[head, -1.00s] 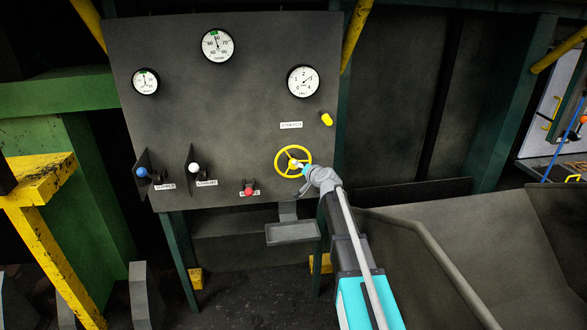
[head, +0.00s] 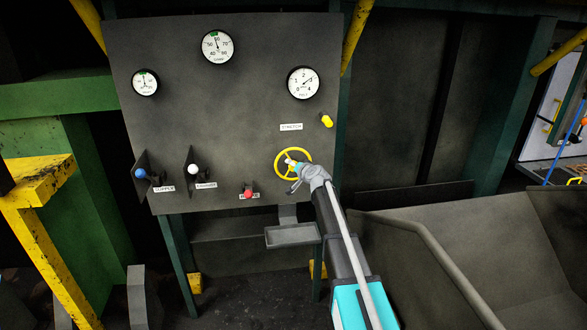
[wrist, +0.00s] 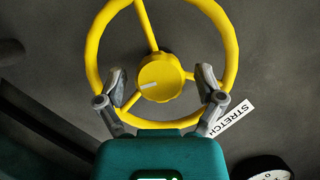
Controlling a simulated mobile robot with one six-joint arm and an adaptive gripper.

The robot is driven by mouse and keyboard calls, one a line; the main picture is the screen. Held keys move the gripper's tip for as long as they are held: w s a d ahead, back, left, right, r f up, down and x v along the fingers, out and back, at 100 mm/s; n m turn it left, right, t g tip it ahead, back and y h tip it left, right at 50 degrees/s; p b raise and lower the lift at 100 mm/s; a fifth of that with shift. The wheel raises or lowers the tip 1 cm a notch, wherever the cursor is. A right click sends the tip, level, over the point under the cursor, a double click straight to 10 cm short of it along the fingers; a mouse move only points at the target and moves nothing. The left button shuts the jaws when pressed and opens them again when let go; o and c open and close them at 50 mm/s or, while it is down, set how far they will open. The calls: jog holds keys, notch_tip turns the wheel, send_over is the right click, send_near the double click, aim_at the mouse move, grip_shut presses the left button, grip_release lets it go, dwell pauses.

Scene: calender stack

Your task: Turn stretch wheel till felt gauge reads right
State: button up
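The yellow stretch wheel (head: 280,168) is on the grey panel under the STRETCH label (head: 291,127). In the wrist view the wheel (wrist: 92,48) has thin spokes and a round hub (wrist: 160,80) with a white pointer line. My gripper (wrist: 162,80) is open, its two fingers apart on either side of the hub, inside the rim. Whether they touch hub or spokes I cannot tell. In the head view my gripper (head: 291,164) covers part of the wheel. The felt gauge (head: 303,83) is a white dial at upper right; its needle points up and right, near 3.
Two other gauges, one at top centre (head: 218,47) and one at left (head: 145,83), have green marks. A yellow knob (head: 327,121) sits above right of the wheel. Blue (head: 141,173), white (head: 193,169) and red (head: 248,194) knobs are left of it. A small tray (head: 292,236) juts out below.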

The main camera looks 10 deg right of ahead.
jog(key=shift+r, duration=0.15)
grip_shut()
jog(key=shift+a, duration=0.1)
